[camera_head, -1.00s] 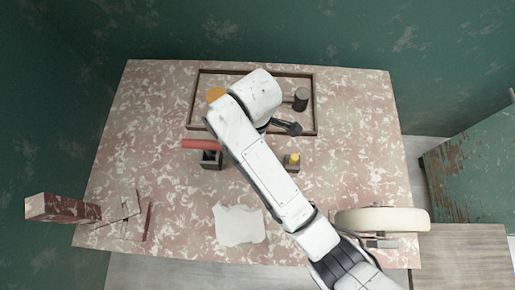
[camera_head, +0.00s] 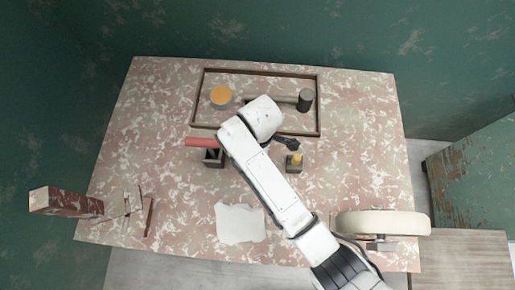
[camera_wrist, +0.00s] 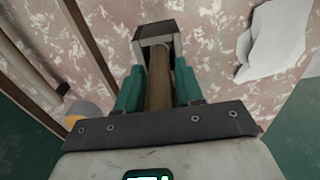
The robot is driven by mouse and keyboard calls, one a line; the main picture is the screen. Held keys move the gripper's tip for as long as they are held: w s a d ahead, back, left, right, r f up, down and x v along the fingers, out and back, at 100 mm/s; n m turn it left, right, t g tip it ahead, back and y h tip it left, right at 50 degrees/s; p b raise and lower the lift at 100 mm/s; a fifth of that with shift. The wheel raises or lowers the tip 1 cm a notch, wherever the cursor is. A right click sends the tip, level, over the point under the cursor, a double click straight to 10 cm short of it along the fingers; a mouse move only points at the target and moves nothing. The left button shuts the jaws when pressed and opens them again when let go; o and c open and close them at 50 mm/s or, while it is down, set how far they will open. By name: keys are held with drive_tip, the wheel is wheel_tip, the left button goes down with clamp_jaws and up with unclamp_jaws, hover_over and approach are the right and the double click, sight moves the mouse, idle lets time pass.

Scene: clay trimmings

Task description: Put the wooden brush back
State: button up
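In the wrist view, the brown wooden shaft of the brush (camera_wrist: 158,82) lies between the two green fingers of my gripper (camera_wrist: 159,95). The fingers sit close against both its sides. The shaft's far end meets a dark square box-like holder (camera_wrist: 156,29); I cannot tell whether it is inside the holder or just above it. In the head view my arm hides the brush and my fingertips. A dark holder (camera_head: 213,159) stands left of my arm, and a small holder with a yellow top (camera_head: 294,164) stands right of it.
A red bar (camera_head: 203,142) shows just above the left holder. Behind, a shallow wooden tray (camera_head: 318,115) holds an orange-topped jar (camera_head: 221,97) and a mallet (camera_head: 305,99). A white sheet (camera_head: 240,224) lies in front. A pale wheel (camera_head: 382,223) stands at the front right, a brick-like block (camera_head: 65,202) at left.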

drive_tip(key=shift+o, duration=0.9)
wheel_tip(320, 180, up, 11)
drive_tip(key=shift+d+r+p, duration=0.1)
drive_tip(key=shift+d+p, duration=0.05)
drive_tip(key=shift+p, duration=0.3)
drive_tip(key=shift+r+p, duration=0.45)
drive_tip(key=shift+p, duration=0.15)
